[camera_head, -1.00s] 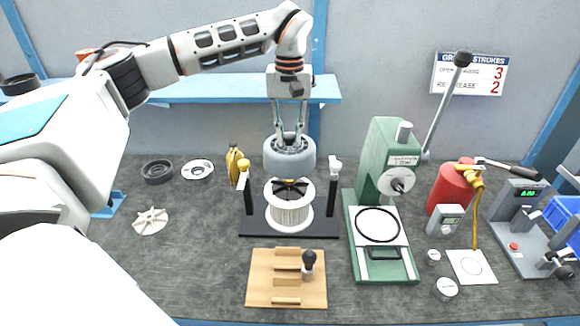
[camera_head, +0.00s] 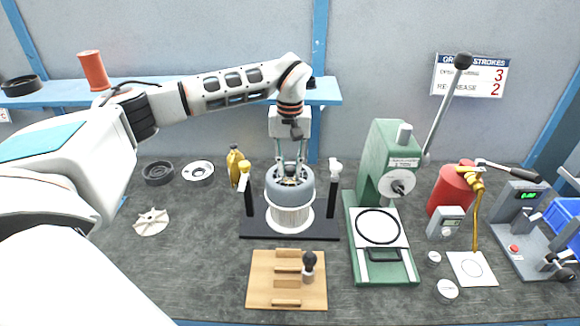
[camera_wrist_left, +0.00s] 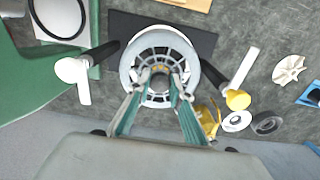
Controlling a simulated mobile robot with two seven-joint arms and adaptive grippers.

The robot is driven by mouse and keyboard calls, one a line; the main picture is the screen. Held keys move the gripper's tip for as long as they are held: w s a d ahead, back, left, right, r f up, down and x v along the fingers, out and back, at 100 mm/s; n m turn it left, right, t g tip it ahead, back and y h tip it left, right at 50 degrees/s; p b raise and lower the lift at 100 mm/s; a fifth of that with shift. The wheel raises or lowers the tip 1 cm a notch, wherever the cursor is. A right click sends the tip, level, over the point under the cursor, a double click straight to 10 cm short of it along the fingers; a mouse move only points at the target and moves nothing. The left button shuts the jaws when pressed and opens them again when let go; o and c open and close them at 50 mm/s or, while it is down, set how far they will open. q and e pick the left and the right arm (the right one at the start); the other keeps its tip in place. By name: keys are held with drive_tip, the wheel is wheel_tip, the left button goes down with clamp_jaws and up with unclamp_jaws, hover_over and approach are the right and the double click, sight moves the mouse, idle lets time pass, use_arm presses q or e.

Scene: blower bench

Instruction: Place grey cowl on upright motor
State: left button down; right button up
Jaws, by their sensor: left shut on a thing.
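The grey cowl (camera_head: 290,186) is a round grey cap with a slotted top. It sits over or right at the top of the upright motor (camera_head: 290,217), whose white ribbed body shows below it. I cannot tell whether the cowl is fully seated. My left gripper (camera_head: 290,178) points down and is shut on the cowl's central top part. In the left wrist view the fingers (camera_wrist_left: 158,88) meet at the middle of the cowl (camera_wrist_left: 135,80), which hides most of the motor. My right gripper is not in view.
The motor stands on a black base (camera_head: 259,229) between two upright clamps, one white-topped (camera_head: 335,167), one yellow-topped (camera_head: 244,166). A green press (camera_head: 388,160) stands close on the right. A wooden block (camera_head: 262,290) lies in front. A white fan wheel (camera_head: 151,222) lies left on open bench.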

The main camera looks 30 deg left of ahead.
use_arm(q)
drive_tip(key=shift+f, duration=0.1)
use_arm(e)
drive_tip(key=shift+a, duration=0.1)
use_arm(q)
drive_tip(key=c, duration=1.9)
unclamp_jaws()
drive_tip(key=shift+o, duration=0.4)
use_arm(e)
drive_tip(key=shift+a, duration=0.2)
use_arm(q)
wheel_tip(320, 180, up, 12)
